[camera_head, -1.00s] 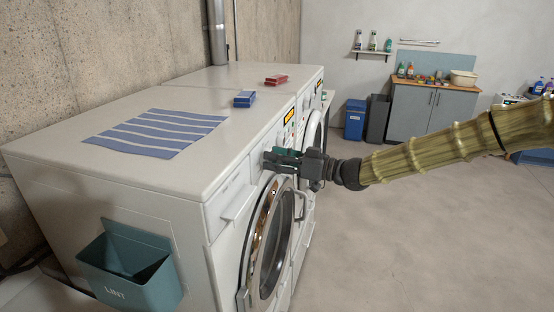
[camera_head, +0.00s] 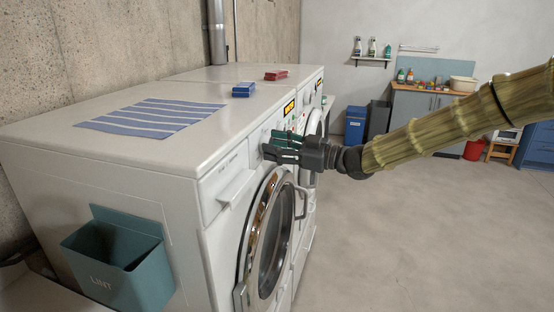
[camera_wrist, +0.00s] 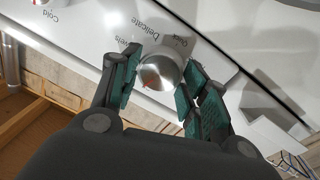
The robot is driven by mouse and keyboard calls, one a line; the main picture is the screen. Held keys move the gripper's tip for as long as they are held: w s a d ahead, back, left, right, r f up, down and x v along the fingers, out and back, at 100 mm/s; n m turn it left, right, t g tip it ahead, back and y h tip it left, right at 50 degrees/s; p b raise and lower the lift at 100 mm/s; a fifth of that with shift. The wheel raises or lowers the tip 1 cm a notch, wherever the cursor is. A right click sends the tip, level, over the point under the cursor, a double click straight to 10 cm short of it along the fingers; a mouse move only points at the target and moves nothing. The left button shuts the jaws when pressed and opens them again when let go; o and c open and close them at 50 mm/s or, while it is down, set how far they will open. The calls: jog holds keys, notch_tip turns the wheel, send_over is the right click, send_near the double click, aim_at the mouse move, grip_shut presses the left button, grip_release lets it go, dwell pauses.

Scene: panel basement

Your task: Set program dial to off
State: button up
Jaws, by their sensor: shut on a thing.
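The program dial (camera_wrist: 158,72) is a round silver knob with a small red mark, on the white control panel of the near washing machine (camera_head: 212,262). In the wrist view, printed words near it include "Delicate" (camera_wrist: 150,28); they appear upside down, and no "off" label is readable. My gripper (camera_wrist: 161,65) has its teal-padded fingers on either side of the knob, shut on it. In the head view, my gripper (camera_head: 272,146) is at the machine's front panel above the round door (camera_head: 268,240), and its fingers hide the dial.
A striped cloth (camera_head: 152,118), a blue box (camera_head: 244,90) and a red box (camera_head: 276,75) lie on the machine tops. A teal lint bin (camera_head: 118,262) hangs on the near side. A second knob (camera_wrist: 42,2) shows at the wrist view's top left.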

jog(key=shift+f+n+b, duration=0.1)
jog(key=shift+n+b, duration=1.8)
jog(key=shift+b, duration=0.25)
jog(key=o, duration=1)
jog(key=v, duration=1.2)
jog(key=shift+f, duration=0.15)
